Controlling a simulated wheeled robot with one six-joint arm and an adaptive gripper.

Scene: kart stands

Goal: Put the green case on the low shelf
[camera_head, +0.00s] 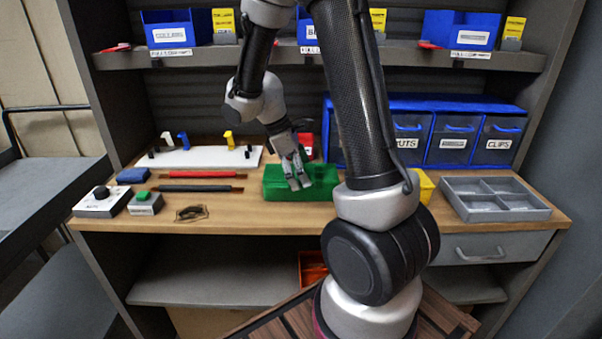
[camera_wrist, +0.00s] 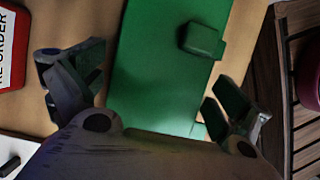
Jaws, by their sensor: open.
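The green case (camera_head: 325,183) lies on the wooden bench top, near its middle. In the wrist view the case (camera_wrist: 158,70) shows a raised green block on its lid, and its lower end is hidden by my gripper's body. My gripper (camera_head: 298,183) is over the case in the head view. In the wrist view my gripper (camera_wrist: 160,95) is open, with one finger on each side of the case. I cannot tell whether the fingers touch it. The low shelf (camera_head: 215,272) is the grey board under the bench top, partly hidden behind my arm.
Red and dark rods (camera_head: 200,174), a knob box (camera_head: 102,202) and a white rack (camera_head: 205,157) stand left of the case. A grey divided tray (camera_head: 494,199) is at right. An orange bin (camera_head: 312,268) sits below the bench. The low shelf's left part is clear.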

